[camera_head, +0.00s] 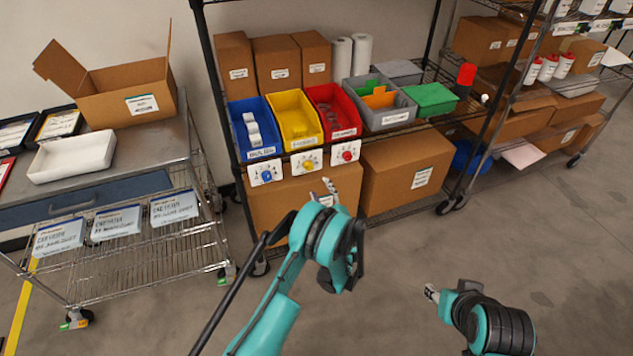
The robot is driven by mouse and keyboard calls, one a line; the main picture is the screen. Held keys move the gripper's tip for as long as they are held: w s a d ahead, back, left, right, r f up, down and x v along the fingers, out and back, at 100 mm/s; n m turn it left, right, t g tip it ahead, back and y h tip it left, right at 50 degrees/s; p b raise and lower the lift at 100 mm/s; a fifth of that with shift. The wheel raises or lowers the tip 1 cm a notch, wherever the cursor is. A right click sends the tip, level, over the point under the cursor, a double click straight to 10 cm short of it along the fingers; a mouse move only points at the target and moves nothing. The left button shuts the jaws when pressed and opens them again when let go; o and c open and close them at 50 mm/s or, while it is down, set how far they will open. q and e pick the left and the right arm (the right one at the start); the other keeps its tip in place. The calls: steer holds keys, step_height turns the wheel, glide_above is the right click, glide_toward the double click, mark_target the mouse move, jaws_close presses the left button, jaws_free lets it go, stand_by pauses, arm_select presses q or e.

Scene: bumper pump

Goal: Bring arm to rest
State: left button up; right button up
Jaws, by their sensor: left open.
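My left arm, teal and black, reaches in from the bottom left with its elbow bent. Its gripper (328,186) points up in front of the cardboard box on the lower shelf, below the red bin's card. The jaws are open and hold nothing that I can see; the wrist is partly hidden behind the arm. My right arm comes in at the bottom right. Its gripper (431,293) shows small over the bare floor, pointing left, and its finger gap is too small to make out.
A shelf rack holds blue (256,128), yellow (294,119), red (333,111) and grey (381,104) bins above cardboard boxes (408,170). A metal cart with a white tray (73,156) and an open box (128,97) stands left. Floor (540,240) at right is clear.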

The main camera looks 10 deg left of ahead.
arm_select(q)
steer(key=shift+s+d, duration=0.3)
steer(key=shift+s, duration=0.25)
steer(key=s+a+r+n+g+h, duration=0.25)
steer(key=s+r+n, duration=0.25)
steer(key=r, duration=0.3)
steer(key=s+a+r+n+g+h, duration=0.1)
steer(key=s+a+r+n+g, duration=0.25)
steer(key=r, duration=0.55)
steer(key=s+d+n+h, duration=0.1)
steer(key=s+n+h, duration=0.1)
steer(key=s, duration=0.7)
steer(key=s+d+r+n+g+h, duration=0.1)
steer(key=s+n, duration=0.4)
steer(key=s, duration=0.5)
steer(key=s+d+n+h, duration=0.2)
steer(key=s+n+h, duration=0.1)
steer(key=s, duration=0.6)
steer(key=shift+s+d+r+n+g, duration=0.25)
steer(key=shift+s+d+n+g, duration=0.05)
steer(key=shift+s+n+g, duration=0.1)
